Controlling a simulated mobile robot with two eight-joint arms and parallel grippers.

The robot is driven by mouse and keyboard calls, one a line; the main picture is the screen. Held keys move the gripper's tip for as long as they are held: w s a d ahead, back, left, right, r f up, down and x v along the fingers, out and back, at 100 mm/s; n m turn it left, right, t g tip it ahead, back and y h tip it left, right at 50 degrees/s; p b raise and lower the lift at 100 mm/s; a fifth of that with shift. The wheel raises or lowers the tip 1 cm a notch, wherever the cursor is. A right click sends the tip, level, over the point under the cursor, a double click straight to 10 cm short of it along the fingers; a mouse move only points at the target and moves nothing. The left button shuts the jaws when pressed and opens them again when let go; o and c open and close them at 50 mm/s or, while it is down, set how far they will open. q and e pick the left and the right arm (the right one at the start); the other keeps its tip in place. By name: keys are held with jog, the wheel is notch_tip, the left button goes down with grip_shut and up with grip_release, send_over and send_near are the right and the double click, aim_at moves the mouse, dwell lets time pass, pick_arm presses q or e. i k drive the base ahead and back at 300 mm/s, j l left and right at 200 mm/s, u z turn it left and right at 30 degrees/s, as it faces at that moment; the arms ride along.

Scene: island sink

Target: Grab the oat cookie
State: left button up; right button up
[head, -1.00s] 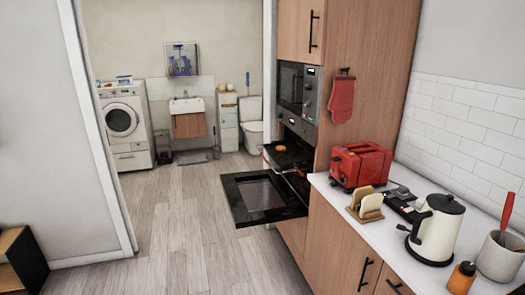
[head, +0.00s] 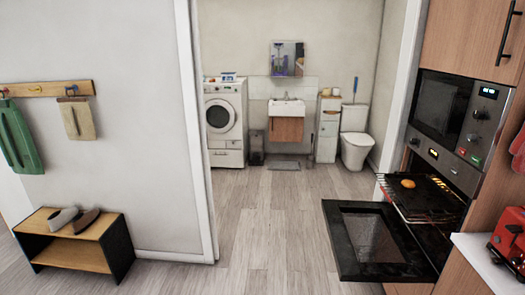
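A small round orange-brown item, which looks like the oat cookie (head: 408,184), lies on a dark baking tray (head: 428,204) at the right of the head view. The tray sits on a rack pulled part way out of the oven (head: 450,160). The oven door (head: 375,240) is folded down open in front of and below the rack. Neither of my grippers shows in the view.
A counter with a red toaster (head: 509,240) is at the right edge. A wooden shoe bench (head: 75,245) stands by the left wall. The wood floor (head: 275,215) between is clear, leading through a doorway to a washing machine (head: 224,120).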

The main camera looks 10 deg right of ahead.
aim_at(406, 184)
jog(key=i+j, duration=0.1)
jog(key=i, duration=0.7)
jog(key=i+z, duration=0.1)
jog(key=i, duration=0.75)
jog(key=i+z, duration=0.3)
jog(key=i, duration=0.15)
jog(key=i+z, duration=0.3)
jog(key=i, duration=0.2)
jog(key=i+j+z, duration=0.3)
jog(key=i, duration=0.15)
jog(key=l, duration=0.1)
